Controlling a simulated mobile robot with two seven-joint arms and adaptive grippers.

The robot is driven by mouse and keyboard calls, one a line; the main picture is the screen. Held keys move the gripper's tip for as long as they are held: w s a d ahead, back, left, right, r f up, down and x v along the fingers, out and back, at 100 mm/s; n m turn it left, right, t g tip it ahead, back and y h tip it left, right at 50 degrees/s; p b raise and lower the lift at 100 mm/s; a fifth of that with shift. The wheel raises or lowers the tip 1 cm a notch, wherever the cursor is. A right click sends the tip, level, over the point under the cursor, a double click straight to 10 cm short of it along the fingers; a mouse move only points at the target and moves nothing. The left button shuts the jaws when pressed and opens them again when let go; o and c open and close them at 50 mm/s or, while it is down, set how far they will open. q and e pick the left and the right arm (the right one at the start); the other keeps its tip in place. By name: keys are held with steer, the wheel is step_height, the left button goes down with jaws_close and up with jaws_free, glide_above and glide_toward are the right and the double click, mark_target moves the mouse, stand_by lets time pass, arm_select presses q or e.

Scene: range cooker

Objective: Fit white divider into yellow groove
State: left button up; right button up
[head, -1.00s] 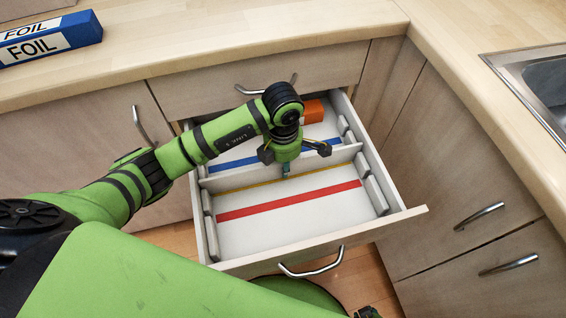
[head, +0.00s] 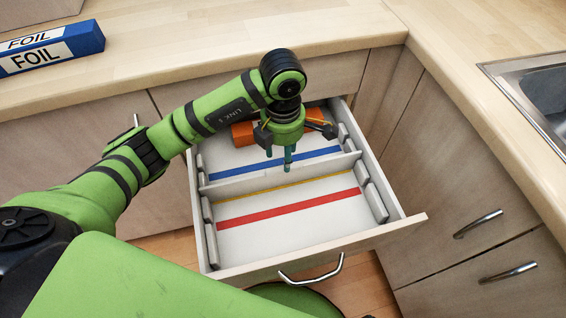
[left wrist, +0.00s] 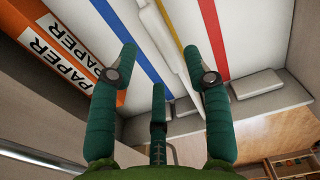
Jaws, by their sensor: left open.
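The white divider (head: 230,184) stands upright across the open drawer, between the blue stripe (head: 225,169) and the yellow groove (head: 318,178). The yellow line runs close along its front side. In the left wrist view the divider (left wrist: 166,42) is a pale bar beside the yellow stripe (left wrist: 179,14). Whether its lower edge sits in any groove is hidden. My left gripper (head: 279,162) is open and empty above the drawer. Its teal fingers (left wrist: 159,62) spread apart, with the divider seen beyond them. My right gripper is not in view.
The orange PAPER box (left wrist: 70,48) lies at the drawer's back, behind the blue stripe. A red stripe (head: 290,208) crosses the clear front part. Pale blocks (head: 376,203) line the side walls. A FOIL box (head: 50,48) sits on the counter, with a sink at right.

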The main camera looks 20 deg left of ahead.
arm_select(q)
steer(key=shift+r, duration=1.65)
